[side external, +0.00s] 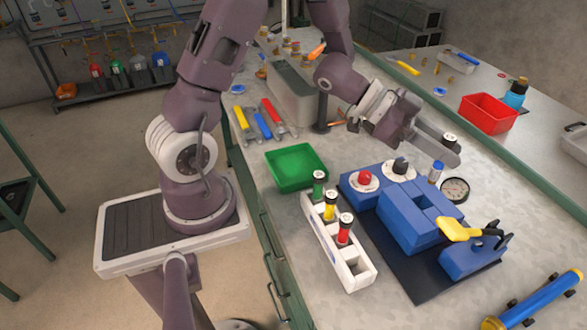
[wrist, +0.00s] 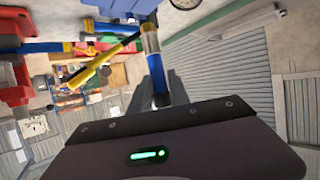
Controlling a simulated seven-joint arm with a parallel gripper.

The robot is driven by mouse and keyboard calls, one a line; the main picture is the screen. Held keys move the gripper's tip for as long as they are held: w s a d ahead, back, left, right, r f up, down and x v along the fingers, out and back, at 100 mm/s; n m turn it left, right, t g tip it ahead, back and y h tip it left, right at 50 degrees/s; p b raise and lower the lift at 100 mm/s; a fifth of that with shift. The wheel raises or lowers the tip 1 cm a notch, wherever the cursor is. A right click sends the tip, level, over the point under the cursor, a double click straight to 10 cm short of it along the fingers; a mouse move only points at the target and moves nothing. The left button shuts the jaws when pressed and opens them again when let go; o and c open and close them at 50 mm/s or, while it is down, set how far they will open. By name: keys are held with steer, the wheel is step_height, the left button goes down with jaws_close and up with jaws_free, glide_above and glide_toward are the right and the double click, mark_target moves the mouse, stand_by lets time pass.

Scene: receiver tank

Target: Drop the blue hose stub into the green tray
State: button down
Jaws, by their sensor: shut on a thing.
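The blue hose stub (wrist: 157,72) is held between the two grey fingers of my gripper (wrist: 163,92) in the wrist view. It has a pale band near its far end. In the side view my gripper (side external: 448,153) is above the right part of the blue fixture, with a blue and pale piece of the stub (side external: 437,171) just under the fingers. The fingers partly hide it. The green tray (side external: 296,167) lies empty on the bench, left of and apart from my gripper.
A white rack (side external: 345,262) with green, yellow and red stubs stands in front of the tray. The blue fixture (side external: 410,220) has red and black knobs and a yellow lever (side external: 460,230). A gauge (side external: 455,190) lies beside it. A red bin (side external: 488,113) stands at back right.

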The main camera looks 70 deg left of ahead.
steer(key=w+a+r+n+t+y, duration=0.2)
steer(key=w+a+r+n+y, duration=0.25)
steer(key=w, duration=0.25)
steer(key=w+a+r+n+t+y, duration=0.25)
steer(key=w+a+n+y, duration=0.2)
steer(key=w, duration=0.25)
steer(key=s+a+f+n+g+y, duration=0.1)
steer(key=a+n+g+y, duration=0.4)
steer(key=a+n+y, duration=0.85)
steer(key=s+a+f+n+g, duration=0.3)
steer(key=s+a+g, duration=0.2)
steer(key=s, duration=0.2)
steer(key=s+a+f+n+g, duration=0.3)
steer(key=s+a+f+g, duration=0.15)
steer(key=s, duration=0.25)
steer(key=s+d+f+n+g+h, duration=0.2)
steer(key=s+d+n+g, duration=0.2)
steer(key=s, duration=0.4)
steer(key=s+d+f+n+g+h, duration=0.1)
steer(key=s+d+f+n+g, duration=0.25)
steer(key=s, duration=0.55)
steer(key=shift+w+a+f+g, duration=0.15)
steer(key=shift+f+g, duration=0.2)
steer(key=shift+f, duration=0.65)
steer(key=shift+w+d+f+g, duration=0.1)
steer(key=shift+f+g, duration=0.2)
steer(key=shift+f, duration=0.65)
